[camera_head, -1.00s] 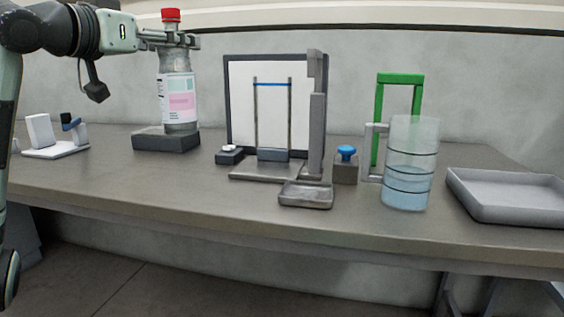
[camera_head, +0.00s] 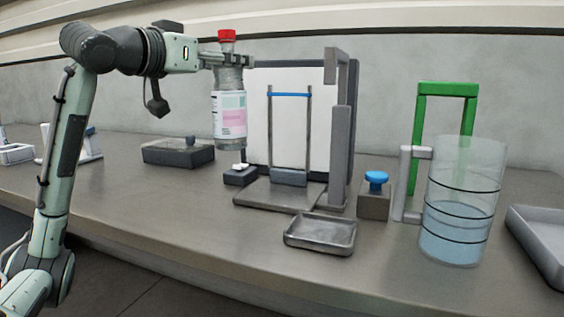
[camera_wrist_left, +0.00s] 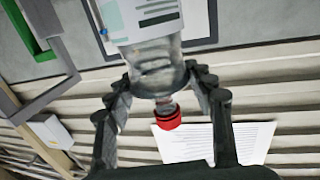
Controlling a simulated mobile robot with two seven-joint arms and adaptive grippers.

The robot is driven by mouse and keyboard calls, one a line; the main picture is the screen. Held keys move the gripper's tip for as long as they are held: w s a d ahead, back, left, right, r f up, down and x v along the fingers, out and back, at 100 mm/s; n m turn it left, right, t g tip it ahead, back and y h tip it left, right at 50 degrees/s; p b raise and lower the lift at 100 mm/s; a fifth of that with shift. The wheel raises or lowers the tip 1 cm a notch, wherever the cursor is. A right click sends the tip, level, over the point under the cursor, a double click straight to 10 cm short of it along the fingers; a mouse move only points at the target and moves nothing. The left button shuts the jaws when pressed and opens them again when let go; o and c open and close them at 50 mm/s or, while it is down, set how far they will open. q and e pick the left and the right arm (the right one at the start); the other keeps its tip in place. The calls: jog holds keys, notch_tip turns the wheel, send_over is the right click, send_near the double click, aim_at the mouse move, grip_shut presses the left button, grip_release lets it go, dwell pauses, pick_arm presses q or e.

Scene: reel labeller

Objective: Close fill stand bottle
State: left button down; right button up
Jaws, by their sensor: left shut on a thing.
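A clear bottle (camera_head: 229,116) with a white and pink label and a red cap (camera_head: 226,36) hangs upright. My left gripper (camera_head: 240,61) is shut on it just below the cap, and its base is above the table. In the left wrist view the bottle (camera_wrist_left: 156,62) sits between the fingers with its red cap (camera_wrist_left: 168,121). The stand (camera_head: 280,194) has two thin posts, a blue crossbar (camera_head: 289,95) and a white back panel (camera_head: 322,120). It is to the right of the bottle. No right gripper shows.
A dark block (camera_head: 178,153) lies left of the bottle. A small box with a white button (camera_head: 240,176), a shallow tray (camera_head: 320,232), a blue knob (camera_head: 376,180), a green frame (camera_head: 447,88), a water cylinder (camera_head: 455,235) and a grey tray (camera_head: 540,240) stand along the table.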

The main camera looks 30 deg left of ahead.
pick_arm(q)
jog(key=w+d+f, duration=0.5)
jog(key=w+f, duration=0.1)
jog(key=w, duration=0.3)
jog(key=shift+d, duration=0.4)
pick_arm(e)
jog(key=shift+s+d+f+g, duration=0.25)
jog(key=shift+s+d, duration=0.15)
jog(key=shift+s, duration=0.05)
jog(key=shift+s+d+f+g, duration=0.2)
jog(key=shift+s+d+g, duration=0.05)
jog(key=shift+s+d, duration=0.2)
pick_arm(q)
jog(key=shift+f, duration=0.1)
notch_tip(320, 180, down, 4)
jog(key=shift+b, duration=0.35)
pick_arm(e)
jog(key=w+a+r+t+y, duration=0.1)
jog(key=w+a+r+t, duration=0.1)
jog(key=w+a, duration=0.2)
jog(key=shift+w+r+t, duration=0.35)
jog(key=shift+r+t, duration=0.05)
pick_arm(q)
jog(key=shift+f, duration=0.15)
pick_arm(e)
jog(key=shift+w+a, duration=0.1)
jog(key=shift+a, duration=0.15)
